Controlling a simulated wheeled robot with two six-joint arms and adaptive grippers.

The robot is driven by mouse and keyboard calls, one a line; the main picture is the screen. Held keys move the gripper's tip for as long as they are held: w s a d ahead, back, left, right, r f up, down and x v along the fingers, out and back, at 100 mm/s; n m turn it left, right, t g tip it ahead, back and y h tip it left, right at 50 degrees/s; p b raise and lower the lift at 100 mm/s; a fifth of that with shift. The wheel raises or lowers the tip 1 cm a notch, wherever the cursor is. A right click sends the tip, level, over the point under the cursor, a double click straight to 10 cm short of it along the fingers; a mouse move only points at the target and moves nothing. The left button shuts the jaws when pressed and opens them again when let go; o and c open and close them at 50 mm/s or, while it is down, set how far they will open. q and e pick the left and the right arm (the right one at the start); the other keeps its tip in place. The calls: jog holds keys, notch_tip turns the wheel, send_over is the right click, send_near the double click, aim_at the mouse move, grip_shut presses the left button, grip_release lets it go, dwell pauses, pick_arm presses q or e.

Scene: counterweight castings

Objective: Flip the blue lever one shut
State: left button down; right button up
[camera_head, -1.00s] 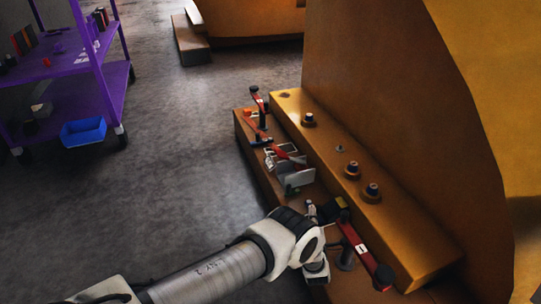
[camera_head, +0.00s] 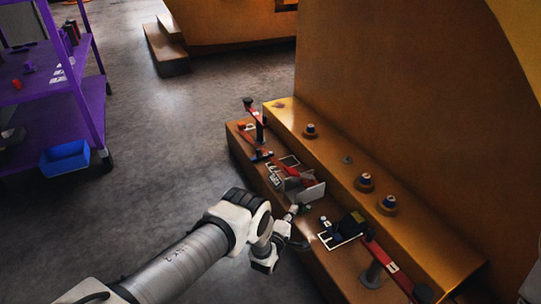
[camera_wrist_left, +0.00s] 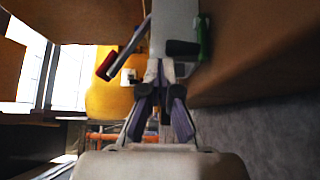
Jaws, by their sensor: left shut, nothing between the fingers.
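Several levers and clamps stand on the low orange ledge (camera_head: 322,262). A small dark-blue piece (camera_head: 261,157) lies by an orange-red bar at its far end; I cannot tell whether it is the blue lever. A pale grey plate (camera_head: 309,193) stands mid-ledge, with a green piece (camera_head: 304,208) at its near side. My left gripper (camera_head: 296,227) is shut and empty, just short of them. In the left wrist view its fingertips (camera_wrist_left: 160,82) point at the grey plate (camera_wrist_left: 174,22), with the green piece (camera_wrist_left: 204,40) right and a red-ended bar (camera_wrist_left: 106,64) left. My right gripper is not in view.
A red bar (camera_head: 393,265) with a white label lies on the near ledge beside a black block (camera_head: 352,222). Blue-topped knobs (camera_head: 365,181) stand on the higher step. A purple shelf (camera_head: 92,105) with a blue bin (camera_head: 65,158) is at left. The floor between is clear.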

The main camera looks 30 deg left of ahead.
pick_arm(q)
jog(key=s+p, duration=0.5)
jog(key=s, duration=0.5)
jog(key=w+a+r+p, duration=0.1)
jog(key=a+r+p, duration=0.1)
jog(key=r+p, duration=0.6)
jog(key=w+a+r+y+p, duration=0.1)
jog(key=r+p, duration=0.8)
jog(key=r, duration=0.9)
jog(key=shift+w+a+r, duration=0.2)
jog(key=shift+w+a, duration=0.2)
jog(key=shift+a, duration=0.25)
